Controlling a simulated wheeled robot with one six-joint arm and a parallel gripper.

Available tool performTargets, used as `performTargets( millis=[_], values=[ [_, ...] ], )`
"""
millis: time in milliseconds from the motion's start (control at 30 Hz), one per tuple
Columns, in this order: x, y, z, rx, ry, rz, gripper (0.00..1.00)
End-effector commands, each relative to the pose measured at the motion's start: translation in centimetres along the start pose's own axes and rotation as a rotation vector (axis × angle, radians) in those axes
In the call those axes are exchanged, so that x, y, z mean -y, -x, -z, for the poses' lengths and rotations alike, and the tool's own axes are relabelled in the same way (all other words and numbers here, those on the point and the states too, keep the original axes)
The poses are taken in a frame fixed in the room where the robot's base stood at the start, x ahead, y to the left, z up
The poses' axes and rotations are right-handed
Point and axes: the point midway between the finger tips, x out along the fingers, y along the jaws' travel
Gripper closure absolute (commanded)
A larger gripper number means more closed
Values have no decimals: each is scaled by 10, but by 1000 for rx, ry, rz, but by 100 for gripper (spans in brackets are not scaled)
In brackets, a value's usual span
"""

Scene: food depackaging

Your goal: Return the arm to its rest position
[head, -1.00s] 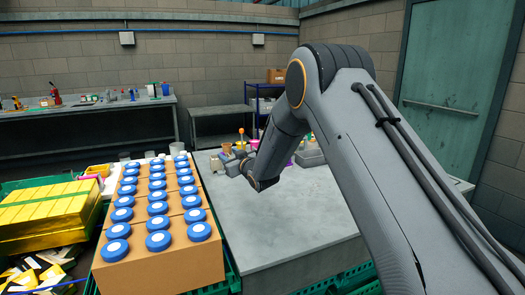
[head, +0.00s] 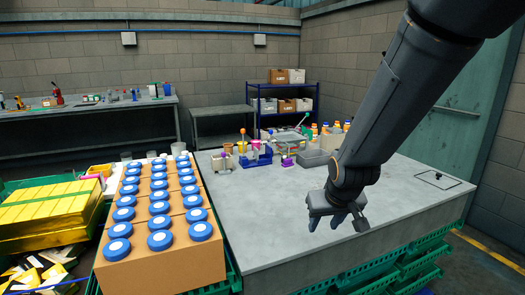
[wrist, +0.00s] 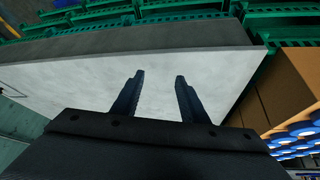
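My gripper (head: 338,218) hangs above the front part of the grey table (head: 265,215), pointing down. In the wrist view the two dark fingers of my gripper (wrist: 159,78) stand apart with nothing between them. Below them lies the bare pale table top (wrist: 80,75) and its edge. My arm comes down from the upper right of the head view.
Cardboard boxes with several blue-lidded jars (head: 160,240) stand left of the table. Bottles, a blue tray (head: 257,160) and a grey bin (head: 312,158) line the table's back. Green crates (head: 415,260) lie below its front edge. The middle of the table is clear.

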Motion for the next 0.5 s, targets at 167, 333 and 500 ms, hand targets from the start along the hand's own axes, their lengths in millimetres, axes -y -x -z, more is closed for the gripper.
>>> performTargets(
  millis=[167, 333, 500],
  values=[
    [-11, 32, -81, 157, -69, -9, 60],
    [-13, 58, -144, 280, -123, -7, 60],
    [-10, 24, -159, 326, -118, -3, 60]
  ],
)
